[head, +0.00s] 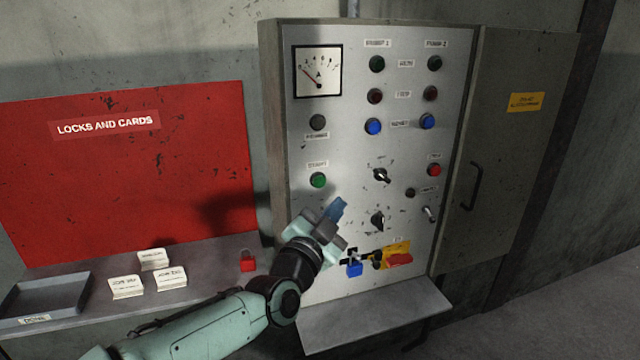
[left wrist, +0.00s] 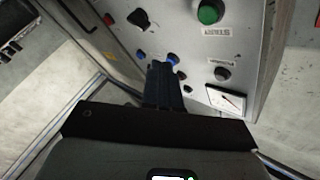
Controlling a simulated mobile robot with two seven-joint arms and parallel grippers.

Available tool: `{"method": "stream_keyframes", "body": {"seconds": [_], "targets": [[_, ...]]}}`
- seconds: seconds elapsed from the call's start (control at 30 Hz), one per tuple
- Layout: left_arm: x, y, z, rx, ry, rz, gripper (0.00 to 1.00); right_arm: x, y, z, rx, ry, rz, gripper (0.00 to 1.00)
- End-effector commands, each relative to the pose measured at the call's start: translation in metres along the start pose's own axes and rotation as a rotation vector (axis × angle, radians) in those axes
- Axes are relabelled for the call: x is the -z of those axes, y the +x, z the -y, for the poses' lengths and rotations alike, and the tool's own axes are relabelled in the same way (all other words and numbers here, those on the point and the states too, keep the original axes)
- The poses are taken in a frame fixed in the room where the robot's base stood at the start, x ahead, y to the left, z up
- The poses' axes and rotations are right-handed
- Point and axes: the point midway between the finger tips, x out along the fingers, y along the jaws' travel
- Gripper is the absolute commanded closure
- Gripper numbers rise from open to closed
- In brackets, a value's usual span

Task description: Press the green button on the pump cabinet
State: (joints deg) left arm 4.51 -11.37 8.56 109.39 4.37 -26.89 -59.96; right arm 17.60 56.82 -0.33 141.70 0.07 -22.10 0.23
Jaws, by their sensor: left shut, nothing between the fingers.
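The pump cabinet (head: 345,140) has a pale, worn front panel. A round green button (head: 318,180) with a white label above it sits at the panel's lower left; it also shows large at the top of the left wrist view (left wrist: 209,12). My left gripper (head: 337,205) has its blue-grey fingers shut and empty, in front of the panel, below and right of the green button in the head view. In the left wrist view the shut fingers (left wrist: 164,80) point toward the panel, apart from the green button. Whether they touch the panel cannot be told. My right gripper is not in view.
Two dark green lamps (head: 377,63) sit near the panel's top. Black knobs (head: 381,175), a red button (head: 435,170) and a blue padlock (head: 354,268) are nearby. An open door (head: 510,150) stands right. A shelf with cards (head: 170,278) and a red padlock (head: 248,262) lies left.

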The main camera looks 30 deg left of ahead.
Motion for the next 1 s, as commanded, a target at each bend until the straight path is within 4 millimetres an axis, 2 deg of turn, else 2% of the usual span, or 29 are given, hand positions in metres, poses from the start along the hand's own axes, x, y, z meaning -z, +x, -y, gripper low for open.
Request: {"method": "stream_keyframes", "body": {"seconds": [0.3,0.5,1.0], "targets": [[-0.024,0.032,0.022,-0.001,0.002,0.003,1.00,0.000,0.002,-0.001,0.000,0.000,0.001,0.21],[-0.035,0.045,0.032,-0.001,0.001,0.001,1.00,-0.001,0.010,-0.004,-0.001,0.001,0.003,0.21],[-0.038,0.050,0.036,-0.001,0.002,0.003,1.00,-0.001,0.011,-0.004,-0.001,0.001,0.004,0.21]]}}
